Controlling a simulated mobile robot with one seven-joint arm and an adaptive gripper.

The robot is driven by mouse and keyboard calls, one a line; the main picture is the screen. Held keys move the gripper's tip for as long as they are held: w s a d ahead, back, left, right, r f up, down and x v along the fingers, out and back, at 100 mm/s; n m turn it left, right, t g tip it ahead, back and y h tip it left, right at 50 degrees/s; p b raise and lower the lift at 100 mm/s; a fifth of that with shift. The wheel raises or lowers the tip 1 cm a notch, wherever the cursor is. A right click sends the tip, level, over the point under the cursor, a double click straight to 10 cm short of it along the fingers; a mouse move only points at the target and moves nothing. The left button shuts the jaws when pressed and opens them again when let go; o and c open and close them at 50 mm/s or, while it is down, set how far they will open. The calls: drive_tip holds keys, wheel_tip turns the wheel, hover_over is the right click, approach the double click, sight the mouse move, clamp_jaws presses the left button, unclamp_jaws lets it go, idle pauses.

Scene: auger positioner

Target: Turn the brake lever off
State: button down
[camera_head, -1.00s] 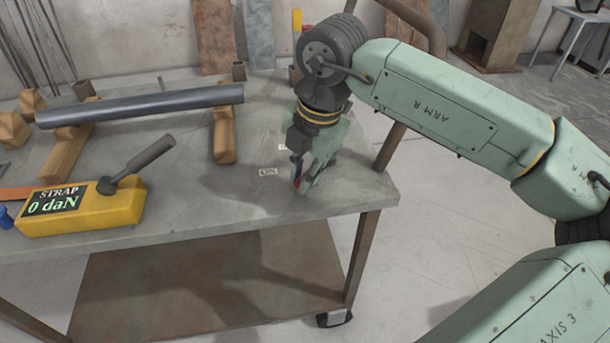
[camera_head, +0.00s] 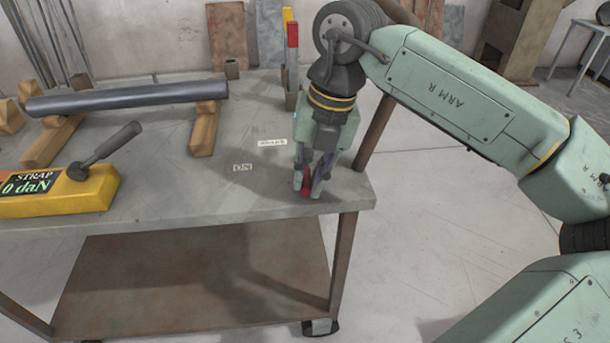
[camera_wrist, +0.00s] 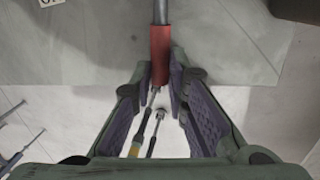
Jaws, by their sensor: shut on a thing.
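The brake lever has a red grip (camera_head: 307,188), seen between my fingers near the right front corner of the table. In the wrist view the red grip (camera_wrist: 160,52) sits at the top between the fingers, with its grey rod running up out of the picture. My gripper (camera_head: 309,192) points down and is shut on the red grip; it also shows in the wrist view (camera_wrist: 168,100). An "ON" label (camera_head: 242,168) and a "BRAKE" label (camera_head: 272,142) lie on the table left of my gripper. The lever's pivot is hidden.
A yellow box (camera_head: 75,195) with a "STRAP 0 daN" display and grey handle stands at the left. A dark pipe (camera_head: 130,97) rests on wooden blocks (camera_head: 205,128) behind it. A red-topped upright piece (camera_head: 292,35) stands behind my gripper. Open floor lies beyond the table's right edge.

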drive_tip(key=shift+w+d+n, duration=0.1)
drive_tip(key=shift+d+n, duration=0.45)
drive_tip(key=shift+n, duration=0.15)
drive_tip(key=c, duration=1.6)
unclamp_jaws()
drive_tip(key=shift+o, duration=0.2)
wheel_tip(320, 180, up, 12)
drive_tip(key=d, duration=0.2)
drive_tip(key=shift+w+d, duration=0.15)
drive_tip(key=shift+d, duration=0.05)
drive_tip(key=shift+f, duration=0.15)
